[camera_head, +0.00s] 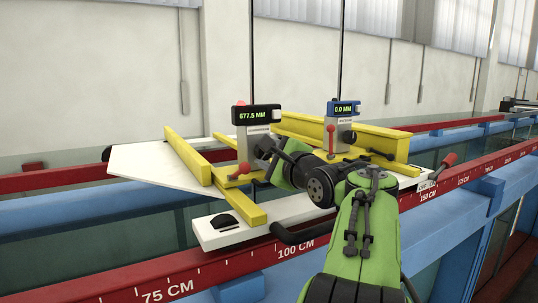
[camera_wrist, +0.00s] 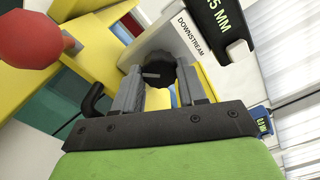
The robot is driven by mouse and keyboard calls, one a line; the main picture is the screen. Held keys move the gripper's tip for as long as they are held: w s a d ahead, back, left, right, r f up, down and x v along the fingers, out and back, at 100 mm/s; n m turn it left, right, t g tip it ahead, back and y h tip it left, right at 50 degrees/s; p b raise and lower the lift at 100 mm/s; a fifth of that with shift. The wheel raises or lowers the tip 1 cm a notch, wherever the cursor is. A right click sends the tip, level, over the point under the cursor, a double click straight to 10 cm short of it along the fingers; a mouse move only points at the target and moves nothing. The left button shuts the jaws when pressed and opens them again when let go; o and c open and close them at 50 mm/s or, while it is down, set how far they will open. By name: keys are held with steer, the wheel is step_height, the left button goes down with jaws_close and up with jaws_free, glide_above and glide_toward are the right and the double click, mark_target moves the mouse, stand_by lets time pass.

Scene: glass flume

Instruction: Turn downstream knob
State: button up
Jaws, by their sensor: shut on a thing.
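The downstream gauge (camera_head: 256,116) has a black display reading 677.5 MM. In the wrist view its white body (camera_wrist: 182,42) carries the label DOWNSTREAM. Its round black knob (camera_wrist: 153,72) has a pale line on its face and sits between the two grey fingers of my gripper (camera_wrist: 158,84), which are shut on it. In the head view my gripper (camera_head: 272,152) reaches the gauge from the right and mostly hides the knob. A red ball handle (camera_wrist: 32,38) is close to the left of the fingers.
A second gauge (camera_head: 342,112) with a blue display reading 0.0 MM stands to the right, with a red lever (camera_head: 331,137). Yellow beams (camera_head: 187,155) and a white carriage plate (camera_head: 215,231) surround the gauges. A red scale rail (camera_head: 225,267) runs in front.

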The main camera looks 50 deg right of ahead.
steer(key=shift+r+p, duration=0.1)
steer(key=shift+p, duration=0.55)
steer(key=o, duration=1.1)
steer(key=shift+c, duration=0.2)
steer(key=b+v, duration=0.1)
steer(key=v, duration=1.4)
steer(key=shift+s+b, duration=0.35)
steer(key=shift+s, duration=0.05)
steer(key=shift+a, duration=0.1)
